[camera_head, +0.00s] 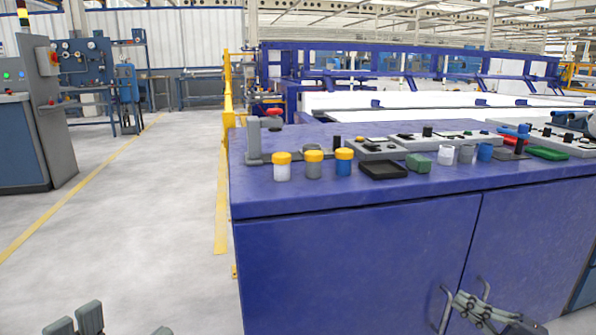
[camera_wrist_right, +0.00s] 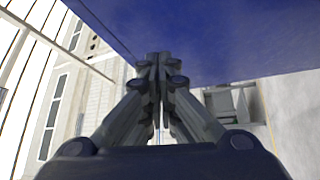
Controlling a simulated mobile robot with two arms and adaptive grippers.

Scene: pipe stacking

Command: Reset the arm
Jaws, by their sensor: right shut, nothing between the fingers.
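My right gripper (camera_head: 464,299) is at the bottom right of the head view, in front of the blue cabinet's doors (camera_head: 355,260) and low beside their handles. In the right wrist view its fingers (camera_wrist_right: 159,62) are together with nothing between them. A blue surface (camera_wrist_right: 230,35) fills the top of that view beyond the fingertips; I cannot tell whether they touch it. Only grey tips of my left gripper (camera_head: 90,316) show at the bottom left edge of the head view, over the floor. Its opening cannot be judged.
The blue cabinet top (camera_head: 270,195) carries yellow-capped jars (camera_head: 313,164), a black tray (camera_head: 383,170), a green block (camera_head: 418,163) and control boxes (camera_head: 374,149). A grey console (camera_head: 45,115) stands at the left. Open floor (camera_head: 140,210) lies between them.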

